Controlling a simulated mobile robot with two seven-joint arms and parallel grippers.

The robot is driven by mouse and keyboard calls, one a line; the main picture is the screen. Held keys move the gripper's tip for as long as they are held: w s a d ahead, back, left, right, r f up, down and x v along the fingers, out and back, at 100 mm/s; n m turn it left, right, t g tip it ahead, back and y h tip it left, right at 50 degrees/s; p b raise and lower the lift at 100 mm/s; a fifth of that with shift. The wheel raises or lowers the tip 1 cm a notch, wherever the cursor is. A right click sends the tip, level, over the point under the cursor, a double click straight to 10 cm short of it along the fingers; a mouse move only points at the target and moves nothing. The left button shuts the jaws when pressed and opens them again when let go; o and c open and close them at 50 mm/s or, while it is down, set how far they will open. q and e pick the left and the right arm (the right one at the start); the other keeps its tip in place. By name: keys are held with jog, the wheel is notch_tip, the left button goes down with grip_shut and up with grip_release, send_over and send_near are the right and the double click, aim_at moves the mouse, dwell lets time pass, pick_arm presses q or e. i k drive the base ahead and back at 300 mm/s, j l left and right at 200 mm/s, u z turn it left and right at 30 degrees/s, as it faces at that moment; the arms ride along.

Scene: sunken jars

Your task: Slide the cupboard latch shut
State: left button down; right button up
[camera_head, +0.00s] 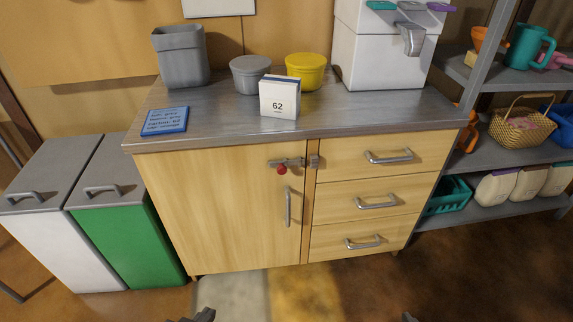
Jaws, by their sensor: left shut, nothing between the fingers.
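The cupboard door (220,205) is pale wood and looks closed, with a vertical metal handle (288,207). The grey metal latch (292,161) sits near the door's upper right corner, with a red knob (282,170) hanging below its bar. A small metal keeper (315,161) is on the frame just right of it. A narrow gap seems to show between bar and keeper. My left gripper (205,314) only shows as a dark tip at the bottom edge, shut and empty, well below the latch. A small dark part of my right gripper (408,317) shows at the bottom edge.
Drawers with bar handles (388,157) adjoin the door. The worktop (220,122) holds tubs, a box marked 62, a blue card and a white dispenser. Bins (115,235) stand left, shelves (490,155) right. The floor in front looks mostly clear.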

aim_at(282, 170)
jog(key=i+l+z, duration=0.15)
jog(key=z, duration=0.2)
jog(key=i+l+z, duration=0.15)
jog(key=z, duration=0.2)
jog(key=i, duration=0.05)
